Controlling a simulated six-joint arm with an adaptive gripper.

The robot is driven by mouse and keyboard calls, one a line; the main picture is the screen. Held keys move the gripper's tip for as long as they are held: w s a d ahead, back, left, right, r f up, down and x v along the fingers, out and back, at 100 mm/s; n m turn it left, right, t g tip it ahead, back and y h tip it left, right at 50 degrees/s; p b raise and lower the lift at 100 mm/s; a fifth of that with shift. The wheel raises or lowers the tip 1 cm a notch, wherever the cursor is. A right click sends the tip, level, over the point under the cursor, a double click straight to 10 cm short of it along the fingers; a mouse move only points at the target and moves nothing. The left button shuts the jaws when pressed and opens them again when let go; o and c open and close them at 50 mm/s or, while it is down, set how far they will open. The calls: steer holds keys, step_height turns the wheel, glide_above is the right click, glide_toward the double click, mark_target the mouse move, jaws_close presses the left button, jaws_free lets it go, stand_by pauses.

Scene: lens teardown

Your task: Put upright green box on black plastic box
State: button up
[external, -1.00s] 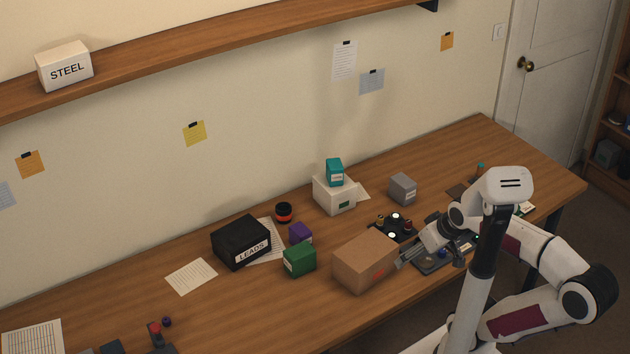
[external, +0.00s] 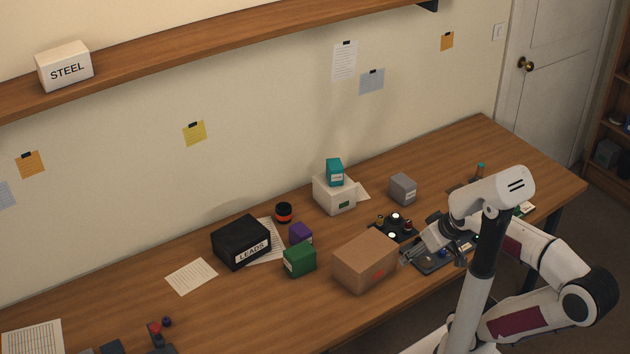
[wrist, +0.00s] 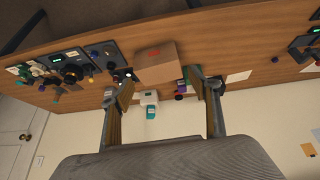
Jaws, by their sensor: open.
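The green box (external: 300,259) stands on the table in the external view, just right of the black plastic box (external: 241,242) labelled LEADS. The two are apart. The black box's top is bare. My gripper (external: 406,258) is open and empty, beside the right end of a cardboard box and well right of the green box. In the wrist view its two fingers (wrist: 160,88) are spread wide with nothing between them. The right finger hides most of the green and black boxes there.
The cardboard box (external: 365,262) stands between my gripper and the green box. A purple box (external: 300,234) is close behind the green box. A white box (external: 334,195) carries a teal box (external: 335,171).

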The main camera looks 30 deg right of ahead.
steer(key=w+d+r+n+t+h, duration=0.15)
steer(key=w+r+n, duration=0.25)
steer(key=w, duration=0.4)
steer(key=w+d+r+n+t, duration=0.2)
steer(key=w+d+r+n, duration=0.1)
steer(key=w, duration=0.5)
steer(key=w+d+r+n+t+h, duration=0.15)
steer(key=w+r+n, duration=0.25)
steer(key=w, duration=0.4)
steer(key=w+a+r+n+t+y, duration=0.2)
steer(key=w+n, duration=0.4)
steer(key=w, duration=0.2)
steer(key=w+a+r+n+t+y, duration=0.1)
steer(key=w+a+n+t+y, duration=0.15)
steer(key=w+n, duration=0.5)
steer(key=w+a+f+n+g+y, duration=0.1)
steer(key=w+a+f+n+y, duration=0.25)
steer(key=w+a+n, duration=0.2)
steer(key=n+g+y, duration=0.9)
steer(key=n+g, duration=0.5)
steer(key=n, duration=0.9)
glide_above(304, 249)
steer(key=f, duration=2.5)
steer(key=shift+w+f, duration=0.25)
steer(key=shift+w, duration=0.1)
steer(key=shift+s+d+f+n, duration=0.1)
steer(key=shift+s+f+n, duration=0.15)
steer(key=shift+s+n, duration=0.05)
